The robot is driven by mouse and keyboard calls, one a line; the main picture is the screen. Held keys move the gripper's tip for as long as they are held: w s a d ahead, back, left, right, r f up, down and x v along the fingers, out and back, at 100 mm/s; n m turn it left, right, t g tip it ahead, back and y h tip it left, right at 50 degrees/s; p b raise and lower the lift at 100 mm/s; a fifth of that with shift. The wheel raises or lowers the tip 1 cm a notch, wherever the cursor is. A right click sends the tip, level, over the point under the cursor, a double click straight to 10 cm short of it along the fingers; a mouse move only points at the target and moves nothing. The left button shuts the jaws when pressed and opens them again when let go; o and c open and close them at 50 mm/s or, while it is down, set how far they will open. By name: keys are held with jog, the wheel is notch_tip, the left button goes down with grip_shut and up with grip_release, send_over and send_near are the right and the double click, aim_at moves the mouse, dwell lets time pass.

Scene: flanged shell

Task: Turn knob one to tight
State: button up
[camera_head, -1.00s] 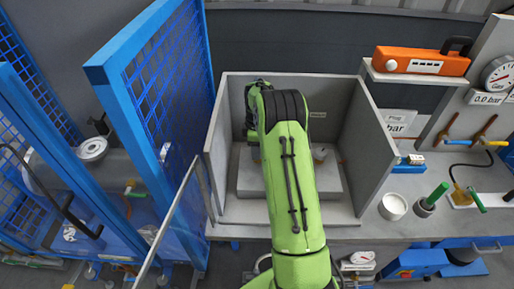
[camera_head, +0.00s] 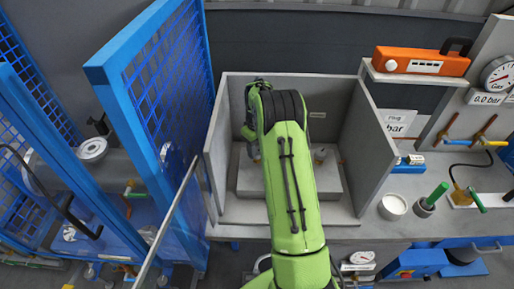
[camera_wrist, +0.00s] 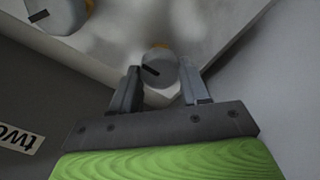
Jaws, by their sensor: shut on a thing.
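My gripper (camera_wrist: 160,82) is shut on a round grey knob (camera_wrist: 159,66) in the wrist view. One finger is on each side of the knob, which has a dark slanted mark on its face. Another grey knob (camera_wrist: 60,10) with a dark mark shows at the upper left, apart from the fingers. I cannot read which number the held knob has. In the head view my green arm reaches into the grey open box (camera_head: 378,150) and hides the gripper and held knob. A small knob (camera_head: 320,155) stands on the pale block to the right of my arm.
A label reading "two" (camera_wrist: 18,137) is on the dark wall in the wrist view. The box walls stand close on the left, back and right. A blue mesh fence (camera_head: 160,110) is at the left; a white cup (camera_head: 393,207) stands on the bench at the right.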

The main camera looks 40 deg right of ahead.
aim_at(257, 150)
dwell(0.5)
jog(key=o, duration=1.1)
jog(key=shift+c, duration=0.2)
jog(key=shift+r, duration=0.15)
notch_tip(257, 150, up, 16)
jog(key=p, duration=0.2)
jog(key=shift+f, duration=0.2)
